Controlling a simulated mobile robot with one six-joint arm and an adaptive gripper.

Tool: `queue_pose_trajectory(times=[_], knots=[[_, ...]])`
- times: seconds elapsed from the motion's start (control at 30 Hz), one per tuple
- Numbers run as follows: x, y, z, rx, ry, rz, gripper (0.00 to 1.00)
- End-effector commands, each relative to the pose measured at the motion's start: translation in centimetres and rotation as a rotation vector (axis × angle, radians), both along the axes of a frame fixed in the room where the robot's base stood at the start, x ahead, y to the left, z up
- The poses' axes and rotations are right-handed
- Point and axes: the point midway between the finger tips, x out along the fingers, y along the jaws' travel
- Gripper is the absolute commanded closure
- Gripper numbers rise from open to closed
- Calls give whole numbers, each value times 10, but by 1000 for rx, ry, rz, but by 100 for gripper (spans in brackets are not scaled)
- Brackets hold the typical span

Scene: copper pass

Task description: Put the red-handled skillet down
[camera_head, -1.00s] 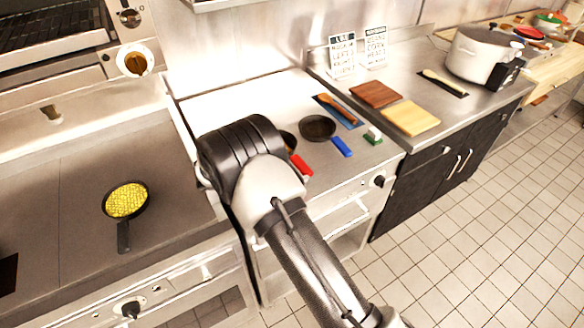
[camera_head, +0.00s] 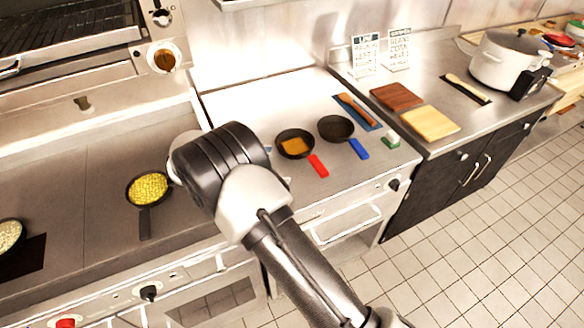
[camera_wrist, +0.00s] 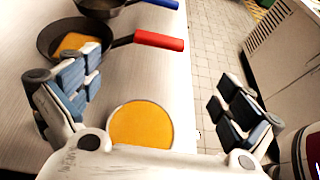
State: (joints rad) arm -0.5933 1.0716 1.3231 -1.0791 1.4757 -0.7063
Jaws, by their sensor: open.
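The red-handled skillet (camera_head: 294,133) rests flat on the pale steel counter, with an orange-brown slab inside and its red handle (camera_head: 318,166) pointing toward the front edge. In the wrist view the skillet (camera_wrist: 44,38) and its red handle (camera_wrist: 159,40) lie beyond my gripper. My gripper (camera_wrist: 155,88) is open, its fingers wide apart, with no handle between them. The left finger overlaps part of the pan in the picture; I cannot tell whether it touches. In the head view my arm hides the fingers, which are left of the skillet.
A blue-handled skillet (camera_head: 336,127) stands just right of the red-handled one. An orange disc with a pale rim (camera_wrist: 140,125) lies below my gripper in the wrist view. A pan of yellow food (camera_head: 149,186) is at left. Brown (camera_head: 396,95) and yellow boards (camera_head: 431,122) lie right.

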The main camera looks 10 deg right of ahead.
Motion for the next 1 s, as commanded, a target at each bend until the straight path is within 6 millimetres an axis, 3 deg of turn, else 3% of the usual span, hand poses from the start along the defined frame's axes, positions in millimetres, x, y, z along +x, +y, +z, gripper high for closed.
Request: queue_pose_trajectory(times=[0.17, 0.27, 0.47, 0.7, 1.0], knots=[[-1, 2, 3, 4, -2, -5, 1], [-4, -6, 16, 43, -23, -38, 1], [-35, -48, 80, 262, -144, -236, 1], [-112, -96, 150, 585, -357, -548, 1], [-224, -122, 197, 967, -667, -940, 1]])
